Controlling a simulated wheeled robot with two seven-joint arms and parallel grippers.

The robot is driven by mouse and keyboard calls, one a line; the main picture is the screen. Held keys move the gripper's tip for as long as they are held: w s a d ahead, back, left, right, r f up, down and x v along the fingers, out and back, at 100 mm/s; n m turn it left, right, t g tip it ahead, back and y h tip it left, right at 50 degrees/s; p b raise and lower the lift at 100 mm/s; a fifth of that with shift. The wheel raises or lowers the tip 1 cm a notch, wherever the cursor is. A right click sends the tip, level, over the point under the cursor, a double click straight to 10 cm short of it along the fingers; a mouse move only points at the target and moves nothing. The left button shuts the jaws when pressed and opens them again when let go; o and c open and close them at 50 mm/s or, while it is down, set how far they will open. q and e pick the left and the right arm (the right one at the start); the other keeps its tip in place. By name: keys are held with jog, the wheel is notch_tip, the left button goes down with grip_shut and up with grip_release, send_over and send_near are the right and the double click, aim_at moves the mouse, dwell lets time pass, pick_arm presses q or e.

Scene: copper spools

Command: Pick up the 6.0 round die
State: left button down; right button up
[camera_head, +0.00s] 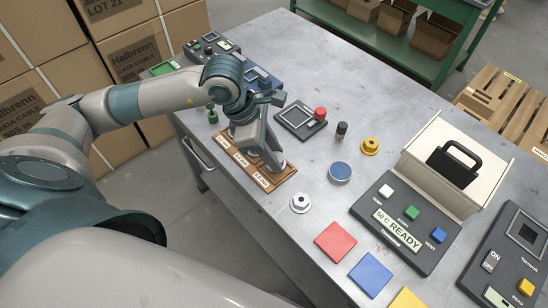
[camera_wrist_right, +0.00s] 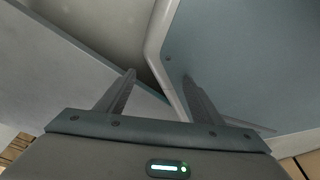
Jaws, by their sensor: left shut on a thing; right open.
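A brown wooden rack (camera_head: 283,180) lies near the left edge of the table, with a row of white labels too small to read surely. My left gripper (camera_head: 267,159) points down over the rack and is shut on a small pale round die (camera_head: 280,165) at the far side of its fingers. The fingers hide most of this die, and I cannot tell its size mark or whether it still touches the rack. My right gripper (camera_wrist_right: 158,92) is open and empty in the right wrist view, above a blurred pale-blue and grey surface. It does not show in the head view.
A silver flanged piece (camera_head: 300,203) lies right of the rack. Beyond are a blue round dish (camera_head: 340,172), a black cylinder (camera_head: 341,131), a yellow spool (camera_head: 369,146) and a device with a red knob (camera_head: 320,113). Coloured squares (camera_head: 335,241) and a READY panel (camera_head: 392,238) lie nearer.

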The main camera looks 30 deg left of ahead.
pick_arm(q)
notch_tip(320, 180, up, 2)
jog(key=shift+s+d+r+b, duration=0.1)
jog(key=shift+d+b, duration=0.05)
jog(key=shift+b, duration=0.2)
pick_arm(e)
jog(key=w+a+t, duration=0.1)
jog(key=w+a, duration=0.1)
jog(key=w, duration=0.4)
jog(key=s+d+r+g+p, duration=0.1)
jog(key=s+d+r+p, duration=0.1)
jog(key=s+r+p, duration=0.3)
jog(key=s+d+r+g+p, duration=0.2)
jog(key=s+d+r+p, duration=0.1)
jog(key=s+p, duration=0.3)
pick_arm(q)
jog(key=s+d+r+p, duration=0.5)
jog(key=s+d+r, duration=0.1)
jog(key=s, duration=0.3)
jog(key=shift+s+d+r, duration=0.15)
jog(key=shift+s+r, duration=0.05)
jog(key=shift+r, duration=0.2)
pick_arm(e)
notch_tip(320, 180, up, 6)
jog(key=s, duration=0.1)
jog(key=shift+a+h, duration=0.3)
jog(key=shift+a, duration=0.05)
